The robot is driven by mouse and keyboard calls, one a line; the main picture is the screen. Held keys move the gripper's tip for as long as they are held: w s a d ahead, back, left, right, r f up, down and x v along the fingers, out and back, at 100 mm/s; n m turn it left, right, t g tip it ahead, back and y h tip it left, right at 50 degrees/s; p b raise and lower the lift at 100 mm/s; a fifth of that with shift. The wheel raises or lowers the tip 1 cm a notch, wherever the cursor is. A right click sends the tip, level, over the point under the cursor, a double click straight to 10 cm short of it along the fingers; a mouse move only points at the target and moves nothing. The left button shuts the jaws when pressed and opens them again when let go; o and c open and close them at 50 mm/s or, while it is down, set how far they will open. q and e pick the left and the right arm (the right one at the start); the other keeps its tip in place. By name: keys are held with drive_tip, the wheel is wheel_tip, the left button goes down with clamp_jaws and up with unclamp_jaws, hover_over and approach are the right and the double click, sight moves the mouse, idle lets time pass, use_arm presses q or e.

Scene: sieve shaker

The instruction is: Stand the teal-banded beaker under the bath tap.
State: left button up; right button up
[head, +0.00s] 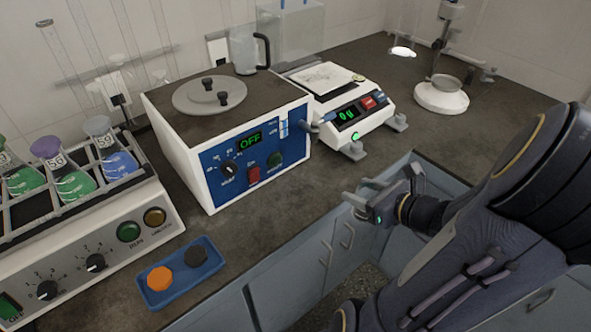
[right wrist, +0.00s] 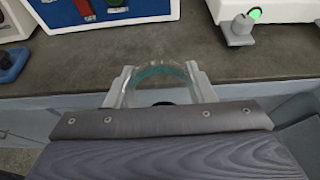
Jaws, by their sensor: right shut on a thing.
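The teal-banded beaker is clear glass with a teal band (right wrist: 155,73) in the right wrist view. My right gripper (right wrist: 160,88) is shut on it, with one finger on each side of the glass. In the head view my right gripper (head: 366,204) is in front of the counter's front edge, right of the bath; the glass is hard to make out there. The bath (head: 252,166) is a white box with a blue front panel and an OFF display. Its grey tap (head: 308,127) with a blue handle is at the front right corner. My left gripper is not in view.
A balance (head: 345,115) stands right of the bath, its feet near the tap. A shaker with flasks (head: 75,185) stands left. A blue tray (head: 180,272) with an orange and a dark disc lies in front. Counter (head: 345,172) is clear before the balance.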

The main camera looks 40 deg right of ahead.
approach(299, 153)
drive_tip(key=x, duration=0.2)
drive_tip(key=shift+w, duration=0.45)
drive_tip(key=w, duration=0.3)
drive_tip(key=shift+a, duration=0.2)
drive_tip(key=shift+f+b, duration=0.3)
drive_tip(key=shift+f, duration=0.25)
drive_tip(key=shift+d+f, duration=0.1)
drive_tip(key=shift+f, duration=0.05)
drive_tip(key=shift+f+b, duration=0.25)
drive_tip(key=shift+b, duration=0.05)
drive_tip(key=o, duration=1)
drive_tip(key=shift+r, duration=0.1)
